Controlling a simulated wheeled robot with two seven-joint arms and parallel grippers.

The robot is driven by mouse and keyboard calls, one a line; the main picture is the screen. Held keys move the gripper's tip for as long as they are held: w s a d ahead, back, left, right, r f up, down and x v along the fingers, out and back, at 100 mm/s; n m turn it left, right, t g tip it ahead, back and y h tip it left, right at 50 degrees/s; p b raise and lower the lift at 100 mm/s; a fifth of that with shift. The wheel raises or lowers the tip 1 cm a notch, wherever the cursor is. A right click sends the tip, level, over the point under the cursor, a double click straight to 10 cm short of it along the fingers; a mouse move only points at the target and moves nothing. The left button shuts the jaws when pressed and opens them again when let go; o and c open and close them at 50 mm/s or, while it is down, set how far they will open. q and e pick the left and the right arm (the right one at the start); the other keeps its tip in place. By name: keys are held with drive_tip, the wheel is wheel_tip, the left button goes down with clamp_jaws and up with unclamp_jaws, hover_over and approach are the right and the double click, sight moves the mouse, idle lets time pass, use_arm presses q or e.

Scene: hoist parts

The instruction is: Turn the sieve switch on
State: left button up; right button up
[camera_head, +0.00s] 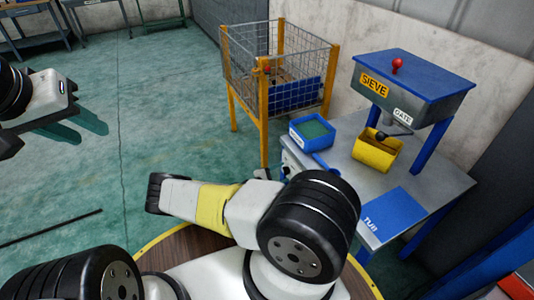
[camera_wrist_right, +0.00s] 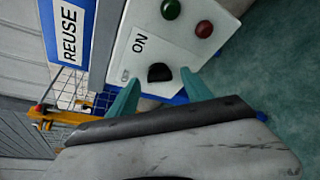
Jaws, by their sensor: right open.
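The sieve (camera_head: 415,75) is a blue-topped grey box with a yellow SIEVE label, on the grey workbench at the right of the head view. In the right wrist view, a light panel carries a black knob switch (camera_wrist_right: 159,72) beside the word ON, with a green button (camera_wrist_right: 171,9) and a red button (camera_wrist_right: 204,29) above. My right gripper (camera_wrist_right: 160,88) is open, its teal fingertips either side of the knob in the picture; I cannot tell if they touch it. In the head view its fingers are hidden. My left gripper (camera_head: 90,132) is open and empty over the floor.
On the workbench (camera_head: 345,180) stand a blue tray (camera_head: 296,133) and a yellow bin (camera_head: 392,155) under the GATE label. A wire cage (camera_head: 238,62) on orange posts stands behind. Green floor at left is mostly clear.

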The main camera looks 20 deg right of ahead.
drive_tip(key=shift+d, duration=0.1)
clamp_jaws()
idle(0.4)
drive_tip(key=n+g, duration=0.2)
drive_tip(key=n, duration=0.1)
drive_tip(key=n+g, duration=0.1)
drive_tip(key=n, duration=0.1)
drive_tip(key=shift+w+r+y, duration=0.15)
drive_tip(key=shift+w+y, duration=0.15)
drive_tip(key=shift+w, duration=0.05)
drive_tip(key=shift+w+n+g, duration=0.15)
drive_tip(key=shift+n+g, duration=0.95)
drive_tip(key=shift+n, duration=0.35)
drive_tip(key=shift+w+n+g, duration=0.15)
drive_tip(key=shift+n+g, duration=0.95)
drive_tip(key=shift+n, duration=0.35)
